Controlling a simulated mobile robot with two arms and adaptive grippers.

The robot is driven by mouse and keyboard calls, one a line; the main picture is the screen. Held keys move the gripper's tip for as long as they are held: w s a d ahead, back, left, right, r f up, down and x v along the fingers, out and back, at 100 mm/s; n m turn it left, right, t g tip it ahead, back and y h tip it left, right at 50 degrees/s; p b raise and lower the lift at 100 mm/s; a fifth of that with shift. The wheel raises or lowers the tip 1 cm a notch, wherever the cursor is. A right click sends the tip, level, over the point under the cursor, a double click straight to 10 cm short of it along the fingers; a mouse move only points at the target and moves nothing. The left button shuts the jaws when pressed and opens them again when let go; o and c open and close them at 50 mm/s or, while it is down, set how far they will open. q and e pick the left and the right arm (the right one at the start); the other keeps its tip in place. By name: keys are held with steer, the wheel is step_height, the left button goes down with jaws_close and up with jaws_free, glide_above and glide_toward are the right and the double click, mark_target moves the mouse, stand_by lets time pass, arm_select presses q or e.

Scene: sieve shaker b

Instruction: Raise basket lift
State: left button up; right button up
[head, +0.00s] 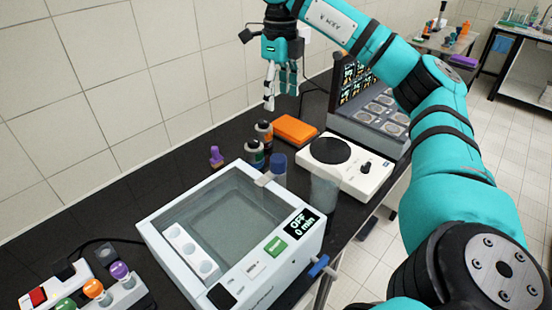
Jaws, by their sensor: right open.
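A white bath (150,225) with an open, see-through tank stands on the black bench in the lower middle. Its display (301,222) reads OFF and 0 min, above a green button (275,246). A white rack with several round holes (190,252) sits at the tank's left side. A blue lever (318,266) sticks out at the bath's lower right side. I cannot tell for certain which part is the basket lift. My right gripper (279,100) is open and empty, fingers down, high above the bench behind the bath. My left gripper is not in view.
Behind the bath stand a blue-capped container (278,163), two dark bottles (264,134), a purple-topped item (216,156) and an orange box (295,129). A white stirrer plate (350,168) is to the right. Colored-cap tubes (120,272) are at lower left.

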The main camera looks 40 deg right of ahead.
step_height(320, 180, down, 3)
steer(key=b, duration=0.4)
glide_toward(278, 158)
step_height(278, 158, down, 10)
steer(key=shift+d+r+p, duration=0.1)
steer(key=shift+r+p, duration=0.1)
steer(key=shift+p, duration=0.6)
steer(key=shift+f, duration=0.65)
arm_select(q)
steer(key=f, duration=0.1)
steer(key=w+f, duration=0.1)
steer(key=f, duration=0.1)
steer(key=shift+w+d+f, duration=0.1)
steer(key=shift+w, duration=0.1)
arm_select(e)
jaws_close()
